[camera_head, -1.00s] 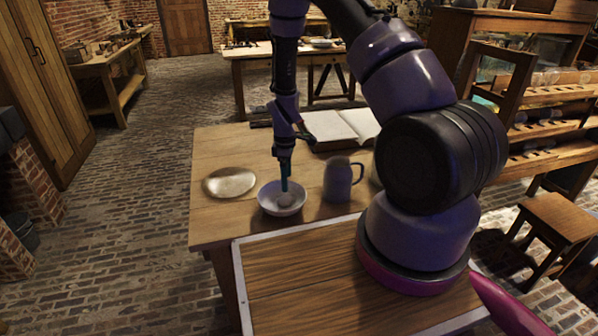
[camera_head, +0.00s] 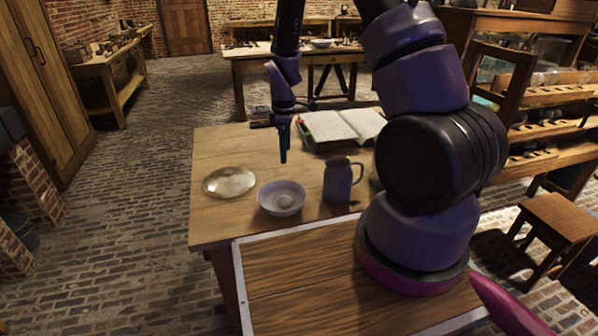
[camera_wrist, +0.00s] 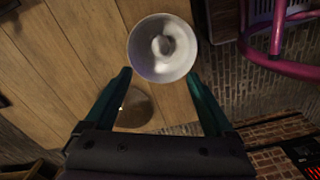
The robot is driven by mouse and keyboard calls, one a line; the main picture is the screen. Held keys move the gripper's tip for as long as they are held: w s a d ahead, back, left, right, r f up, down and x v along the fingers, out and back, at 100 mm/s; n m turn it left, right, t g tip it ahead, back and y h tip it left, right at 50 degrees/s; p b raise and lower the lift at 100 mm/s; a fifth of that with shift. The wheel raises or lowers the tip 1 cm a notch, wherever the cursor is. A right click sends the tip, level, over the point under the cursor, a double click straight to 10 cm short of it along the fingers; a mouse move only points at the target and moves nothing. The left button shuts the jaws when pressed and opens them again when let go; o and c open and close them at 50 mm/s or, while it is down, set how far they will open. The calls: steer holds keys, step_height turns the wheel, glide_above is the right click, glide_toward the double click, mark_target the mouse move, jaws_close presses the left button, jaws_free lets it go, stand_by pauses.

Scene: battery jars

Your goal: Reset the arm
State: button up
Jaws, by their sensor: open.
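My gripper (camera_head: 283,157) hangs above the wooden table, pointing down, clear of the white bowl and a little behind it. In the wrist view my gripper (camera_wrist: 160,88) shows two teal fingers spread apart with nothing between them. The white bowl (camera_head: 270,205) stands on the table and holds a small pale round item (camera_head: 285,201). The bowl also shows beyond the fingertips in the wrist view (camera_wrist: 139,60).
A round glass disc (camera_head: 229,182) lies left of the bowl. A grey mug (camera_head: 338,181) stands to its right. An open book (camera_head: 340,127) lies at the back of the table (camera_head: 222,150). The table's left back area is clear.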

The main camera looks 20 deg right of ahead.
steer(key=s+d+r+m+t, duration=0.1)
steer(key=s+r+m, duration=0.15)
steer(key=r, duration=0.55)
steer(key=s+d+r+m+t+y, duration=0.1)
steer(key=s+r+m, duration=0.15)
steer(key=r, duration=0.55)
steer(key=s+d+r+m+t, duration=0.15)
steer(key=r+m, duration=0.25)
steer(key=r, duration=0.4)
steer(key=s+d+r+m+t+y, duration=0.1)
steer(key=s+d+r+m+t, duration=0.1)
steer(key=s+r+m, duration=0.6)
steer(key=s+r+t, duration=0.1)
steer(key=s+r, duration=0.4)
steer(key=s, duration=0.3)
steer(key=shift+d+m+t, duration=0.15)
steer(key=shift+m+t, duration=0.2)
steer(key=shift+m, duration=0.05)
steer(key=shift+w, duration=0.1)
